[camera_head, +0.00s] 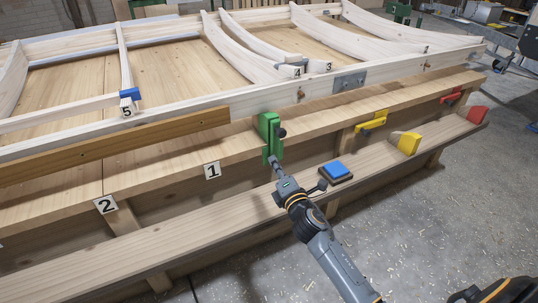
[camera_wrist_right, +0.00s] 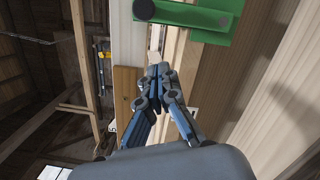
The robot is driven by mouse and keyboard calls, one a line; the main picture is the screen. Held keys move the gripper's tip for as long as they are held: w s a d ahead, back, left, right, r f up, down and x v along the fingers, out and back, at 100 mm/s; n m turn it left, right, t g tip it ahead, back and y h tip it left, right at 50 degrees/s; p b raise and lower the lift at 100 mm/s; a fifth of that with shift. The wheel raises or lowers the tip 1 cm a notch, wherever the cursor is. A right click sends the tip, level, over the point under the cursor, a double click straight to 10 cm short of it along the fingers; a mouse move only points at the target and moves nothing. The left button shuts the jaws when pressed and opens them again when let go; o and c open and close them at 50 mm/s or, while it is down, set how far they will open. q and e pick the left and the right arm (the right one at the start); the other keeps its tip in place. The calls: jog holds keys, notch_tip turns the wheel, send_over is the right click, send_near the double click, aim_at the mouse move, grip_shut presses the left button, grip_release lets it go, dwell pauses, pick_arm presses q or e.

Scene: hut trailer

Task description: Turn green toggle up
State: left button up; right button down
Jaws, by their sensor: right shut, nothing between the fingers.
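The green toggle (camera_head: 266,128) is fixed to the front edge of the wooden workbench, with a dark round knob on its right side. A narrow green part of it points down. In the right wrist view its green body (camera_wrist_right: 215,20) fills the top, with a dark rounded piece at its left. My right gripper (camera_head: 273,161) is just below and in front of the toggle, its fingers shut and empty. In the wrist view the shut fingertips (camera_wrist_right: 159,70) sit below the green body, with a small gap in the picture; contact cannot be told. My left gripper is not in view.
A yellow toggle (camera_head: 372,122) and a red toggle (camera_head: 451,97) sit farther right along the bench edge. On the lower shelf (camera_head: 200,237) are a blue button (camera_head: 335,169), a yellow wedge (camera_head: 409,143) and a red wedge (camera_head: 477,114). White frame pieces lie on the bench top.

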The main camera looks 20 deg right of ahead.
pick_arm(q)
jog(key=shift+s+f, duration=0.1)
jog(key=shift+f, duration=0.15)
pick_arm(e)
jog(key=s, duration=0.4)
jog(key=shift+s+a+f, duration=0.1)
jog(key=shift+s+a, duration=0.05)
jog(key=shift+s, duration=0.25)
